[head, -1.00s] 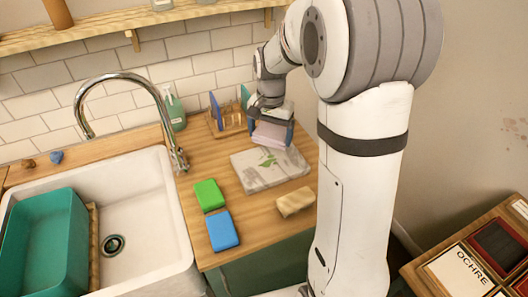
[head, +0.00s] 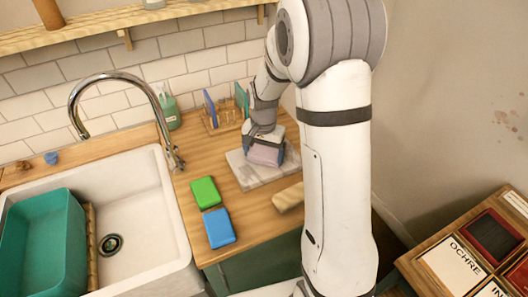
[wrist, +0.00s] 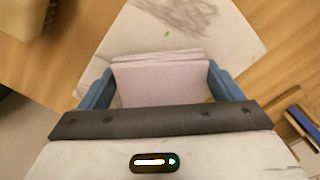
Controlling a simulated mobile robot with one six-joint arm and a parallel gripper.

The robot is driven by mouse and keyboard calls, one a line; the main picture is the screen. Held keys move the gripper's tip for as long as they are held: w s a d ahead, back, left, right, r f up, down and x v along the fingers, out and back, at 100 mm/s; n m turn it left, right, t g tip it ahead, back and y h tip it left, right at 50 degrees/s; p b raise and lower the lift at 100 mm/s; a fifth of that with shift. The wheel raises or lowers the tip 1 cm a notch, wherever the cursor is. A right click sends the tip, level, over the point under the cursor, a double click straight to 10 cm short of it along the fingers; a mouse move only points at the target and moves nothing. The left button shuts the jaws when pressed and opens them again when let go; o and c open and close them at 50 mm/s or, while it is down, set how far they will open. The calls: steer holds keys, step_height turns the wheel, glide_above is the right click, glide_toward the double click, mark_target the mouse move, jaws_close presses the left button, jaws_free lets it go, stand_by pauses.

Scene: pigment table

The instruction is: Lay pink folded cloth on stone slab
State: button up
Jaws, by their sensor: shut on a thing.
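The pink folded cloth (head: 265,155) is between the blue fingers of my gripper (head: 265,150), low over the stone slab (head: 249,178). In the wrist view the cloth (wrist: 160,82) spans the gap between both fingers of my gripper (wrist: 158,85), and the pale marbled slab (wrist: 118,48) lies beneath and beyond it. I cannot tell whether the cloth touches the slab. My gripper and the cloth hide part of the slab.
A green block (head: 205,193) and a blue block (head: 219,228) lie left of the slab. A tan block (head: 288,197) lies at its front right. A wooden rack (head: 222,118) and a soap bottle (head: 169,110) stand behind. The sink (head: 140,215) is at left.

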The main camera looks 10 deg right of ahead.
mark_target(263, 154)
steer(key=o, duration=0.9)
steer(key=shift+o, duration=0.2)
step_height(263, 154, up, 11)
steer(key=s+r+n+t, duration=0.1)
steer(key=s+r+n, duration=0.1)
steer(key=s, duration=0.9)
steer(key=s+r+n+t, duration=0.2)
steer(key=s+n, duration=0.2)
steer(key=s, duration=0.6)
steer(key=shift+s+d+r+n, duration=0.2)
steer(key=shift+s+r+n, duration=0.05)
steer(key=shift+s+n, duration=0.15)
